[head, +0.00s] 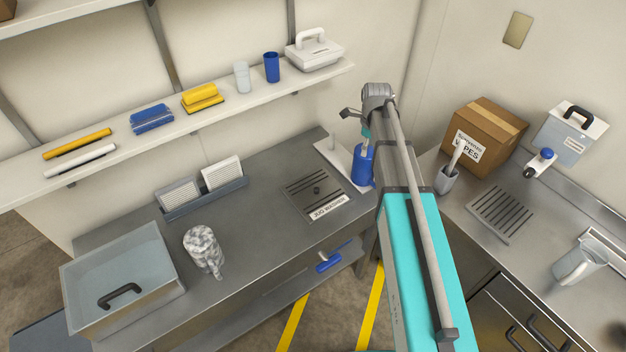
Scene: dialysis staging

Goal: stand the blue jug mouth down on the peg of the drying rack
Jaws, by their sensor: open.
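The blue jug (362,168) stands upright or nearly so at the right end of a white board with a peg (332,142), which looks like the drying rack (327,152). My arm hides part of the jug's right side. I cannot tell which way its mouth faces or whether a peg is inside it. The peg at the board's left end is bare. My gripper (355,123) is open and empty just above the jug, apart from it as far as I can see.
A jug washer grate (315,192) lies left of the rack. A mottled grey jug (204,250), a grey tub (122,315) and a filter holder (207,197) share the counter. A shelf (220,112) runs above. A cardboard box (484,138) stands on the right counter.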

